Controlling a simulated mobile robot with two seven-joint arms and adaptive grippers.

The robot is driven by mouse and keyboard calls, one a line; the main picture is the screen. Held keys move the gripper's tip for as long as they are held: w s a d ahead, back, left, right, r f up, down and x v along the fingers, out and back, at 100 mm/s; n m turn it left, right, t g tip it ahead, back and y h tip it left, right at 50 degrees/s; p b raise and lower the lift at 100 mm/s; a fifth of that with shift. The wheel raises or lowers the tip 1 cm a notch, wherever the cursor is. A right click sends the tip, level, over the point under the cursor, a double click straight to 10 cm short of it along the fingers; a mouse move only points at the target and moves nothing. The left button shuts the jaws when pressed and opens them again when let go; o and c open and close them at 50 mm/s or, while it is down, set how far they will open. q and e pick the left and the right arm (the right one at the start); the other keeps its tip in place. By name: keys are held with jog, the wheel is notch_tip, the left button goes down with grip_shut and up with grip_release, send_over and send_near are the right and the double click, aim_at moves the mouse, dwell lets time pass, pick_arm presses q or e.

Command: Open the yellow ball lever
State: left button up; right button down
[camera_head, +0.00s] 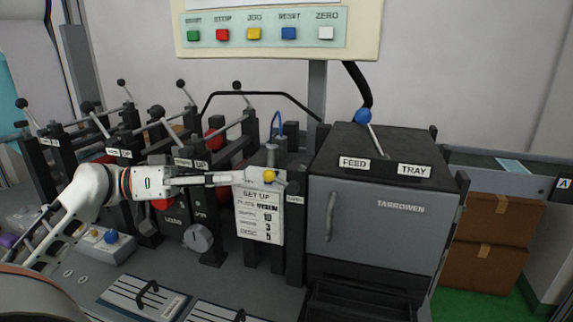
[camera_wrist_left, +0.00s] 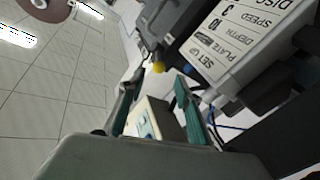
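The yellow ball (camera_head: 269,176) sits at the upper part of the machine, just above the white set-up card (camera_head: 261,216). My left gripper (camera_head: 243,177) reaches in from the left, its tips close to the ball's left side. In the left wrist view the gripper (camera_wrist_left: 155,90) is open, its two fingers well apart. The yellow ball (camera_wrist_left: 158,67) shows small beyond the fingertips, roughly between their lines, and nothing is held. The lever's rod is mostly hidden. My right gripper is in neither view.
Several black-knobbed levers (camera_head: 157,112) stand at the left and behind the arm. A blue-ball lever (camera_head: 363,116) tops the dark cabinet (camera_head: 379,222) on the right. A button panel (camera_head: 265,28) hangs above. Lower front holds plates with handles (camera_head: 147,294).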

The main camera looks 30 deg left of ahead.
aim_at(269, 176)
pick_arm(q)
jog(key=shift+p+x, duration=0.45)
jog(key=shift+x, duration=3.35)
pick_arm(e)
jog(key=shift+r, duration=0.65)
pick_arm(q)
jog(key=shift+s+d, duration=0.1)
grip_shut()
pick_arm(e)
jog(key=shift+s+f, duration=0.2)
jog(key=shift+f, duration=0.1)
